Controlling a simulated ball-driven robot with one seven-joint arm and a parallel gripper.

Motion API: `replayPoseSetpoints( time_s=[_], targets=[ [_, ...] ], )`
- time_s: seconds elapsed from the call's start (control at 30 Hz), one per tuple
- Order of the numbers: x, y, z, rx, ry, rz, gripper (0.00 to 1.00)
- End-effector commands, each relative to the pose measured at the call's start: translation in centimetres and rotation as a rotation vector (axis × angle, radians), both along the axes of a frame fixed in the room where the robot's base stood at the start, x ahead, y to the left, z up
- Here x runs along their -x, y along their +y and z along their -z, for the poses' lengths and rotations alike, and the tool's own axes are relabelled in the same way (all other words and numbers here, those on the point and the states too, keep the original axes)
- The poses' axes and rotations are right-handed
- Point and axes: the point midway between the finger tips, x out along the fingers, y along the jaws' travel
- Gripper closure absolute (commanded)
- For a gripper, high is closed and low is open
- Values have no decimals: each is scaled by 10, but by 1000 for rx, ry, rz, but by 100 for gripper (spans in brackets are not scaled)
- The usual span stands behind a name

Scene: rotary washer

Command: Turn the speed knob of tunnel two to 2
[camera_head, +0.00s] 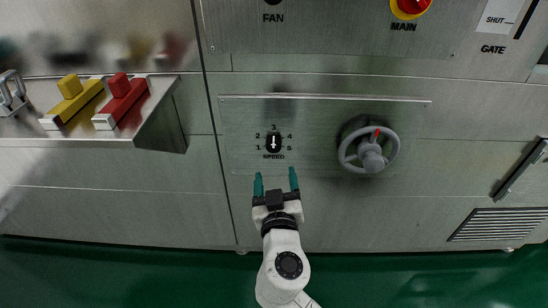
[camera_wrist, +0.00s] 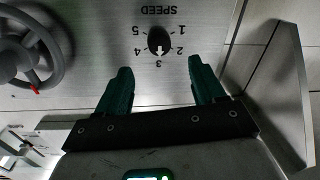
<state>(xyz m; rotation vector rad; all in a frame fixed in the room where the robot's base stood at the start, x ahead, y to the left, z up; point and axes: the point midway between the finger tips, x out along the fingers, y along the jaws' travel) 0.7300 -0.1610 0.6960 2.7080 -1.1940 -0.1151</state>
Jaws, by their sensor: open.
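The speed knob (camera_head: 273,142) is a small dark dial with a white mark on a steel panel, with numbers 1 to 5 around it and SPEED below. Its white mark stands vertical, in line with 3; I cannot tell for sure which end is the pointer. The knob shows upside down in the wrist view (camera_wrist: 158,41). My gripper (camera_head: 276,179) is open and empty, its two green fingers pointing up at the panel, just below the knob in the head view. In the wrist view the fingertips (camera_wrist: 160,68) lie either side of the 3, apart from the knob. No tunnel number shows.
A grey handwheel (camera_head: 369,158) with a red mark sticks out right of the knob. A thin ledge (camera_head: 325,98) runs above it. A steel shelf (camera_head: 158,119) at left holds yellow (camera_head: 76,100) and red (camera_head: 122,102) handled blocks. A red MAIN switch (camera_head: 410,6) is above.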

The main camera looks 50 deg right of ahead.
Motion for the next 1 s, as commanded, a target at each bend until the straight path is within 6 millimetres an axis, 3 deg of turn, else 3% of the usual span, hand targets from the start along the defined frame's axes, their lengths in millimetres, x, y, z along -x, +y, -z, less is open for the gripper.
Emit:
replayPoseSetpoints(
  time_s=[0.5,1.0],
  targets=[
    [-57,-63,-1,0,0,2,31],
    [-64,-72,-1,-1,1,1,34]
  ],
)
